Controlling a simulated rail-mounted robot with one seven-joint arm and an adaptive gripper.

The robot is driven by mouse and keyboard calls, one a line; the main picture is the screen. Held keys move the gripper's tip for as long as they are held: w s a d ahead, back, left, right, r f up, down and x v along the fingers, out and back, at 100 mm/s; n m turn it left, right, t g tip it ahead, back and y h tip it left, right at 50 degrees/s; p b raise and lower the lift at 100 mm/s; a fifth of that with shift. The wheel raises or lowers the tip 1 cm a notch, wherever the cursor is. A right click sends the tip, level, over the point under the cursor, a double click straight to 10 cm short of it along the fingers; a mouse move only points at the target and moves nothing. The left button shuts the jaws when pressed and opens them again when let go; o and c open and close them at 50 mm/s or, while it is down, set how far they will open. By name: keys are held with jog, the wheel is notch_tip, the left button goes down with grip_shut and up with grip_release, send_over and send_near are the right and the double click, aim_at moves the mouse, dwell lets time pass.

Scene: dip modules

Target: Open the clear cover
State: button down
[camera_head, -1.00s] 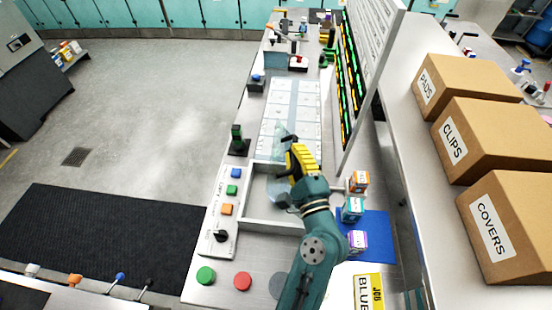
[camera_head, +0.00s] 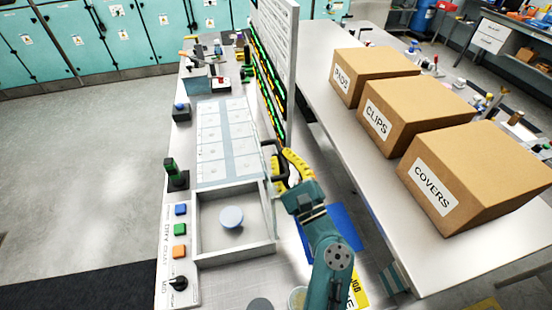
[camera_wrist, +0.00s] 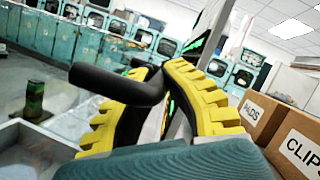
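The clear cover (camera_head: 268,195) is hard to make out. It seems to stand raised along the right side of a shallow grey tray (camera_head: 212,256), with its see-through panel on edge. The tray's inside is in plain view from above, with a pale round disc in it (camera_head: 231,217). A dark bar handle (camera_wrist: 110,82) runs between the yellow fingers of my gripper (camera_wrist: 156,80) in the wrist view. My gripper (camera_head: 282,165) is at the tray's upper right corner in the head view, its fingers closed on this handle.
Three boxes stand on the right bench, marked PADS (camera_head: 375,72), CLIPS (camera_head: 410,112) and COVERS (camera_head: 480,170). A tall panel with lit strips (camera_head: 270,85) rises just beyond my gripper. A button strip (camera_head: 180,245) and a dark green post (camera_head: 175,175) are left of the tray.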

jog(key=shift+d+r, duration=0.15)
jog(key=shift+r, duration=0.35)
jog(key=c, duration=1.4)
grip_release()
jog(key=shift+o, duration=0.2)
jog(key=shift+f, duration=0.15)
jog(key=shift+f, duration=0.15)
jog(key=v, duration=1.1)
jog(key=shift+s+d, duration=0.2)
jog(key=shift+s, duration=0.15)
jog(key=shift+f, duration=0.2)
